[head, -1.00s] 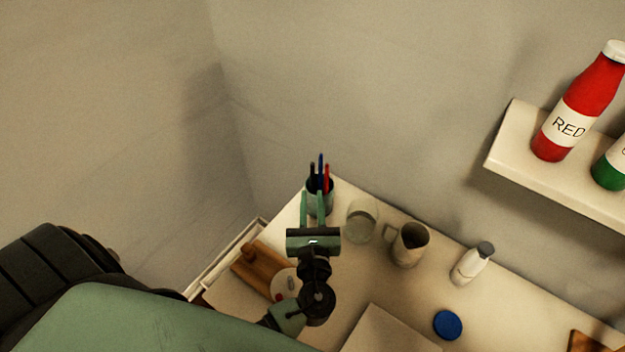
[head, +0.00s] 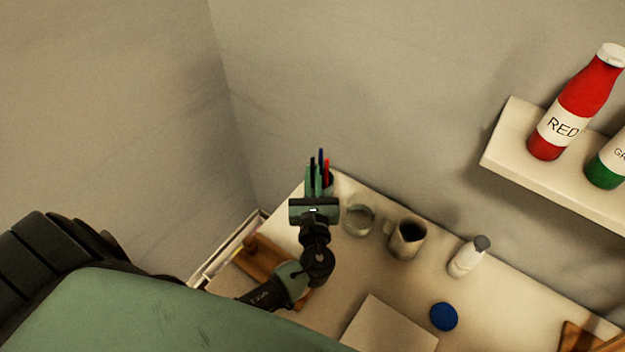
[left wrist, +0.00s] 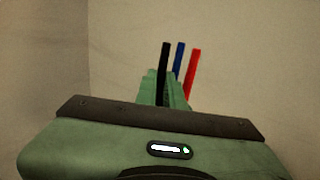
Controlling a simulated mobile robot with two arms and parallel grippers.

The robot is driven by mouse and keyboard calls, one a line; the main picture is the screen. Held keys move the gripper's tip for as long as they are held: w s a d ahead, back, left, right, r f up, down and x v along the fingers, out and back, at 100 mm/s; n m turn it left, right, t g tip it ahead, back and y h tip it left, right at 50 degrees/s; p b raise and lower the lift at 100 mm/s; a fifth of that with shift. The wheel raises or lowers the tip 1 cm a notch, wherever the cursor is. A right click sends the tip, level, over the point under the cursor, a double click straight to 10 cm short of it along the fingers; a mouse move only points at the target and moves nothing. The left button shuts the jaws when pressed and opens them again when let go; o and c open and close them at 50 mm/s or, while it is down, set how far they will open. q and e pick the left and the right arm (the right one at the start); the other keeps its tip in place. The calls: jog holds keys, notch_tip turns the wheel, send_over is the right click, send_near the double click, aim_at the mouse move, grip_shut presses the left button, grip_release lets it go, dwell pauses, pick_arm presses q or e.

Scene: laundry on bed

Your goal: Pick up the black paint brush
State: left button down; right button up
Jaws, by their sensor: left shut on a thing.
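The black paint brush (left wrist: 164,61) stands upright in the left wrist view, between the fingers of my left gripper (left wrist: 162,88). My left gripper (head: 317,182) is shut on it at the cup in the head view. A blue brush (left wrist: 178,62) and a red brush (left wrist: 192,68) stand just right of the black one, outside the fingers. The dark cup (head: 329,180) that holds them is mostly hidden behind my gripper. I cannot tell whether the black brush is still in the cup. My right gripper is not in view.
A glass jar (head: 360,218), a grey mug (head: 407,238) and a white bottle (head: 468,257) stand right of my gripper on the table. A blue disc (head: 444,316) lies nearer. A wall shelf (head: 510,143) holds a red bottle (head: 575,105) and a green one (head: 607,167).

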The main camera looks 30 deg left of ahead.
pick_arm(q)
jog(key=shift+r, duration=0.1)
jog(key=shift+r, duration=0.25)
notch_tip(320, 180, up, 19)
jog(key=p, duration=0.2)
jog(key=shift+r+p, duration=0.2)
jog(key=shift+p, duration=0.1)
dwell(0.3)
